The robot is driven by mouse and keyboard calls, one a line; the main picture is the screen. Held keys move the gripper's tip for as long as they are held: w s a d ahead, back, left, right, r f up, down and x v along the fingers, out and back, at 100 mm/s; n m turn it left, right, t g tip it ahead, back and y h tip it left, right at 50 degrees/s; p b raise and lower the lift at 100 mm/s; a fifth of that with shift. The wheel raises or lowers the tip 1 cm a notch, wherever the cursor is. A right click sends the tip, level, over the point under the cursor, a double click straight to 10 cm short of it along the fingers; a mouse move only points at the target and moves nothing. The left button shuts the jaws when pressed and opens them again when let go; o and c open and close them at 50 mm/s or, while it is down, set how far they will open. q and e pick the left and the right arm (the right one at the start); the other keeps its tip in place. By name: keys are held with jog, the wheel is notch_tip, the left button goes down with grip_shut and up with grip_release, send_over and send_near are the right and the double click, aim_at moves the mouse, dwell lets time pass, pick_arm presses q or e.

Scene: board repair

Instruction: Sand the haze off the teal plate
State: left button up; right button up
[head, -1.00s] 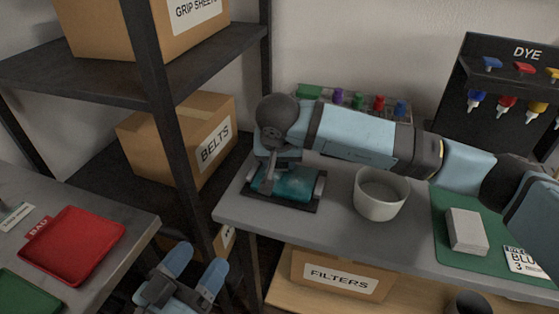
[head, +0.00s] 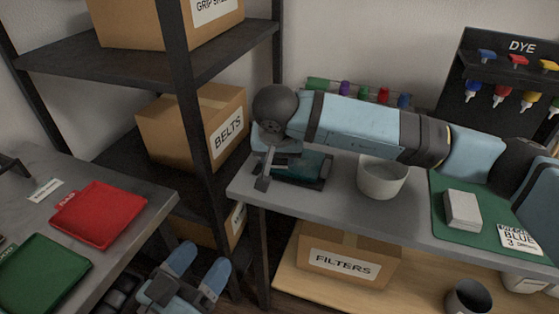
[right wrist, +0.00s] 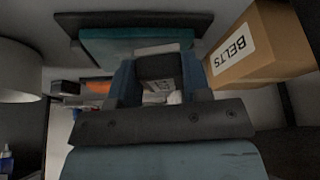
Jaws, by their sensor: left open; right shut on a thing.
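The teal plate (head: 310,166) lies in a dark holder at the left end of the grey bench in the head view. My right arm and gripper (head: 268,166) hide much of it. The plate also shows at the top of the right wrist view (right wrist: 115,42). There my right gripper (right wrist: 160,78) is shut on a dark block (right wrist: 158,68) with a grey face, close to the plate. I cannot tell whether the block touches it. Haze cannot be made out on the visible part. My left gripper (head: 197,272) is open and empty, low in front of the shelf.
A white bowl (head: 382,180) stands right of the plate. A green mat (head: 440,207) with a pale block (head: 463,209) lies further right. A BELTS box (head: 170,135) sits on the shelf.

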jog(key=shift+r+p, duration=0.3)
jog(key=shift+r, duration=0.5)
notch_tip(320, 180, up, 2)
jog(key=shift+r+p, duration=0.15)
jog(key=shift+p, duration=0.35)
jog(key=shift+r+p, duration=0.3)
jog(key=shift+r, duration=0.4)
jog(key=shift+d+r, duration=0.1)
jog(key=shift+r, duration=0.1)
pick_arm(q)
jog(key=shift+s+r+n+t+y, duration=0.15)
jog(key=shift+r+n+t+y, duration=0.25)
jog(key=shift+r, duration=0.5)
jog(key=shift+r, duration=0.15)
jog(key=shift+r, duration=0.1)
pick_arm(e)
jog(key=shift+d, duration=0.1)
